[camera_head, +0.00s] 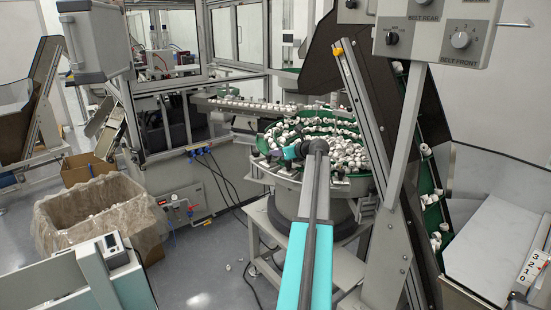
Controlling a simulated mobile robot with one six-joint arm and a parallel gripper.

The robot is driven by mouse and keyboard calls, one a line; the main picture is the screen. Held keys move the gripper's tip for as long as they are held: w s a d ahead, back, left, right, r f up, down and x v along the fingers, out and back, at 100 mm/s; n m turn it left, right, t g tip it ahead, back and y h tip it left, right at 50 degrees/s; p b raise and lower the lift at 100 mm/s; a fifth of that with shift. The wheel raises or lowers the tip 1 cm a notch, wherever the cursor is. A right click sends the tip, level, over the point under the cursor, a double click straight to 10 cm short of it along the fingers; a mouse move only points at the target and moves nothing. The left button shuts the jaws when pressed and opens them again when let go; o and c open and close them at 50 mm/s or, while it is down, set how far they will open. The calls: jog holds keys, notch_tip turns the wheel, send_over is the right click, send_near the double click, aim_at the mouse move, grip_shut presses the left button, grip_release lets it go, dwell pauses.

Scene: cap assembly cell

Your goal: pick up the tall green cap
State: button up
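I cannot pick out a tall green cap. The bowl feeder (355,187) in the middle holds a heap of mostly white and grey caps (345,152) on a green inner surface. My arm reaches from the bottom of the picture up to the bowl's near left side. My gripper (268,154) is at the arm's far end, over the left rim of the bowl. It is small and partly hidden by my wrist, so its fingers and anything between them cannot be made out.
A steep conveyor (412,190) with green cleats and some white caps rises right of the bowl. A linear track (245,104) with caps runs left behind it. A lined cardboard box (97,210) stands at left. A control box (440,30) hangs upper right.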

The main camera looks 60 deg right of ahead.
jog(key=shift+c, duration=0.5)
jog(key=c, duration=0.5)
jog(key=shift+o, duration=0.2)
jog(key=shift+r, duration=0.1)
notch_tip(320, 180, up, 10)
jog(key=b, duration=0.1)
jog(key=shift+b, duration=0.4)
dwell(0.4)
